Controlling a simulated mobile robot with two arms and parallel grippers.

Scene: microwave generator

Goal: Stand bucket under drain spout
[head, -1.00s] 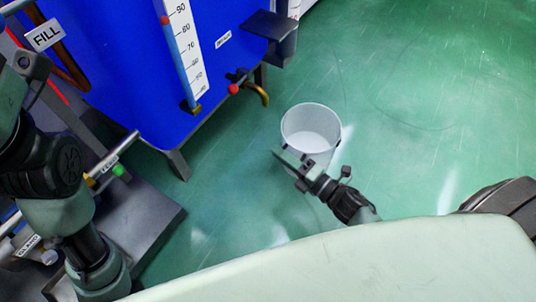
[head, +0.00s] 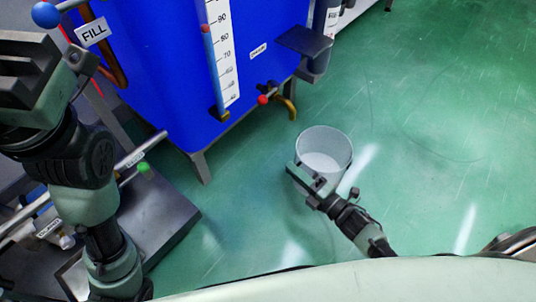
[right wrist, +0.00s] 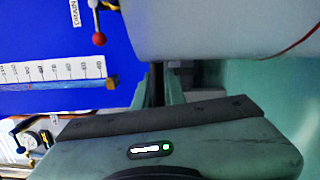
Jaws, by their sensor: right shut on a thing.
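The white bucket (head: 325,143) is upright, open at the top and empty inside. My right gripper (head: 306,180) is shut on the near-left side of the bucket wall. In the right wrist view the bucket wall (right wrist: 220,25) fills the upper right beside the finger. The brass drain spout (head: 291,108), with a red-knobbed valve (head: 263,99), sticks out low on the blue tank (head: 160,75). The bucket is in front and to the right of the spout, apart from it. I cannot tell whether the bucket touches the floor. My left arm shows at left, but its fingers do not.
A dark bracket shelf (head: 303,40) juts from the tank above the spout. A tank leg (head: 201,166) stands at the near corner. A grey platform (head: 160,215) with pipes and valves is at left. Green floor (head: 430,130) is clear to the right.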

